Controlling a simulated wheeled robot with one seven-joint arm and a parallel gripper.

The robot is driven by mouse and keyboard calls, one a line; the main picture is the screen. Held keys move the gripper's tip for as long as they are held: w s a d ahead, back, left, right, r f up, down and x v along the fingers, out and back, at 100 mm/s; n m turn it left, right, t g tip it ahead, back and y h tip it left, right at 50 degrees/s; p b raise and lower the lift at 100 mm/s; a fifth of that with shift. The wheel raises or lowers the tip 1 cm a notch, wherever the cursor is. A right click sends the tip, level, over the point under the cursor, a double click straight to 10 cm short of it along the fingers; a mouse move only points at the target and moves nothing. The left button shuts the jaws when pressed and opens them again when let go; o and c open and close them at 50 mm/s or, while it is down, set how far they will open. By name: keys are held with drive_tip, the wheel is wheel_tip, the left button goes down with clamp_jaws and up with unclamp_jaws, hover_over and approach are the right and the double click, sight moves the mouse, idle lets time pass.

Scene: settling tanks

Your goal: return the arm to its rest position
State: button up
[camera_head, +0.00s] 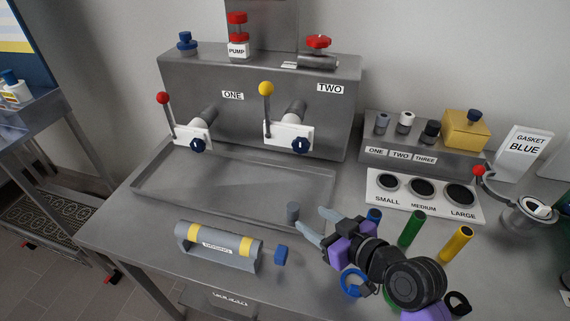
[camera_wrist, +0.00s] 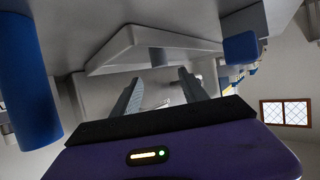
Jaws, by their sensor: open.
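My gripper (camera_head: 314,220) is over the front right of the steel bench (camera_head: 350,195) in the head view. Its two grey fingers are spread and point left, with nothing seen between them. The purple and black parts behind it are my arm. A small grey cylinder (camera_head: 293,212) is just left of the fingertips; I cannot tell if they touch. The wrist view shows the open fingers (camera_wrist: 160,82) with an empty gap, and the view looks tilted or upside down. A blue cylinder (camera_wrist: 27,80) is close at its left, and a blue block (camera_wrist: 240,48) at its right.
A grey cylindrical unit with yellow bands (camera_head: 218,246) and a blue knob (camera_head: 281,255) lies left of my gripper. The size board (camera_head: 425,205) is behind. The shallow tray (camera_head: 160,195) is empty.

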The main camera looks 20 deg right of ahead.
drive_tip(key=s+d+r+m+t+h, duration=0.3)
drive_tip(key=s+d+r+m+h, duration=0.1)
drive_tip(key=r, duration=0.1)
drive_tip(key=s+a+f, duration=0.1)
drive_tip(key=s+a, duration=0.2)
drive_tip(key=s, duration=1.1)
drive_tip(key=s+a+f+n+g, duration=0.1)
drive_tip(key=s+a, duration=0.1)
drive_tip(key=s, duration=1.3)
drive_tip(key=shift+a+f, duration=0.3)
drive_tip(key=shift+a, duration=0.1)
drive_tip(key=shift+s, duration=0.1)
